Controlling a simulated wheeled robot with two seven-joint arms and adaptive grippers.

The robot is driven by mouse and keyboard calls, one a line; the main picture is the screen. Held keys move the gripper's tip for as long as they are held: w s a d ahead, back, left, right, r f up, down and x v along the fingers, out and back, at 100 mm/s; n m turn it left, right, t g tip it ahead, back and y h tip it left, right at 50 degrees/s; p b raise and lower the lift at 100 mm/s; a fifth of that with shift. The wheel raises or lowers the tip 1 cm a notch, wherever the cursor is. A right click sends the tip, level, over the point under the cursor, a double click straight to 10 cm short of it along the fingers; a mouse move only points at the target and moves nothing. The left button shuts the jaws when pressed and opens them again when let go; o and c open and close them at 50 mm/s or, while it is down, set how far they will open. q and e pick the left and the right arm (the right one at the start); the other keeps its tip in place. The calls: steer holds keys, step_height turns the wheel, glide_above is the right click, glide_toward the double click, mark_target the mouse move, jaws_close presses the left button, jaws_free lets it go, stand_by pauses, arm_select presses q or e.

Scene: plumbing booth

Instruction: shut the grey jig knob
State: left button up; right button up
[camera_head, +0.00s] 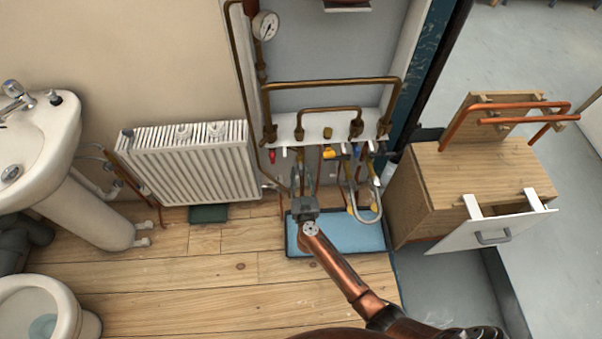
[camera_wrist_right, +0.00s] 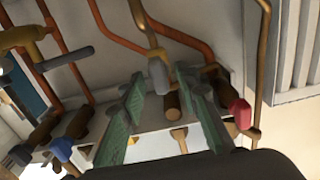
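A grey knob (camera_wrist_right: 158,75) on a brass valve and pipe shows between my right gripper's fingers in the right wrist view. My right gripper (camera_wrist_right: 160,88) is open, with one green-padded finger on each side of the knob; I cannot tell whether either touches it. In the head view my right gripper (camera_head: 307,170) reaches up to the row of valves below the white shelf (camera_head: 318,126). The grey knob cannot be made out clearly there behind the fingers. My left gripper is not in view.
A red knob (camera_wrist_right: 240,112) sits close beside one finger. A blue knob (camera_wrist_right: 62,150) and a yellow valve (camera_wrist_right: 22,38) with a grey bar are on the other side. A blue mat (camera_head: 352,239) lies below. A wooden cabinet (camera_head: 415,205) with an open drawer stands right.

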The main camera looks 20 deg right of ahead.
steer(key=shift+c, duration=0.2)
jaws_close()
